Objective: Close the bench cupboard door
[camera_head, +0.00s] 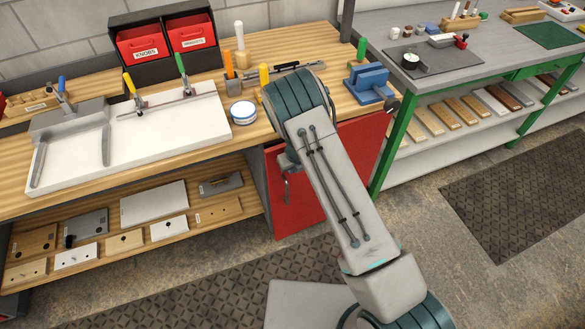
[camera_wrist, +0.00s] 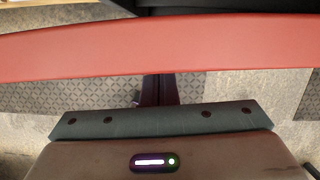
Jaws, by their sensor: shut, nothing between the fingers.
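The red cupboard door (camera_head: 310,205) is below the wooden bench top in the head view. My arm crosses in front of it and hides its middle. How far it stands from its frame is hard to tell. In the wrist view the door (camera_wrist: 160,47) is a wide red band across the upper part, with darkness above it. My gripper (camera_wrist: 160,78) shows there as two dark fingers together, empty, their tips at the band's lower edge. Whether they touch it I cannot tell. In the head view my gripper is not clearly visible behind the arm.
The wooden bench (camera_head: 225,150) holds a white tray (camera_head: 190,120), red bins (camera_head: 140,45), a round tin (camera_head: 243,113) and a blue vise (camera_head: 368,82). A green-framed bench (camera_head: 400,140) stands to the right. The floor mat (camera_head: 200,300) in front is clear.

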